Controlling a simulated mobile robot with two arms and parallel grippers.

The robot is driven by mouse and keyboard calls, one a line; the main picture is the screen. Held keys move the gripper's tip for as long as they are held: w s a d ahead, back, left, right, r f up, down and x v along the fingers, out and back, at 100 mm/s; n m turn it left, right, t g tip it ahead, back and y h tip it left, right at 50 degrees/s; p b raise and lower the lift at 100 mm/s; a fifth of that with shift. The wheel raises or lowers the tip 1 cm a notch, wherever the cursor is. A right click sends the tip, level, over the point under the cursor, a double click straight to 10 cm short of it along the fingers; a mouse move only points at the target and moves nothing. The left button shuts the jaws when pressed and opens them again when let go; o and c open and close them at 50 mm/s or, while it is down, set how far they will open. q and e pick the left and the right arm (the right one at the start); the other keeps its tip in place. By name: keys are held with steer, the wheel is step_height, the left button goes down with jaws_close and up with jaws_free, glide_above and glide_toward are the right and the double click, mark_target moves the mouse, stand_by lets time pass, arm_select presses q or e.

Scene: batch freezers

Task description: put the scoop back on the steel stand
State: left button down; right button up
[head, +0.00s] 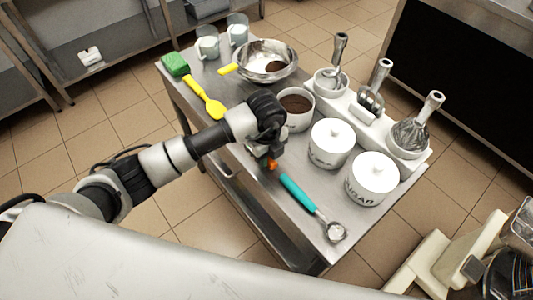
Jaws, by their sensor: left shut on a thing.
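The scoop (299,194) has a teal handle and a small metal bowl, and shows over the front part of the steel table (256,188). Its bowl points to the lower right, near the table's front corner. My left gripper (271,163) is at the upper left end of the handle and shut on the scoop; the arm hides most of the grip. I cannot tell whether the scoop touches the tabletop. No separate steel stand can be made out besides this table. My right gripper is not in view.
A white caddy (362,124) with upright utensils is behind.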

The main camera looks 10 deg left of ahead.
arm_select(q)
steer(key=shift+f, duration=0.25)
steer(key=shift+f, duration=0.2)
steer(key=c, duration=1)
jaws_free()
steer(key=shift+o, duration=0.2)
steer(key=shift+r, duration=0.15)
step_height(320, 180, up, 12)
steer(key=b, duration=0.1)
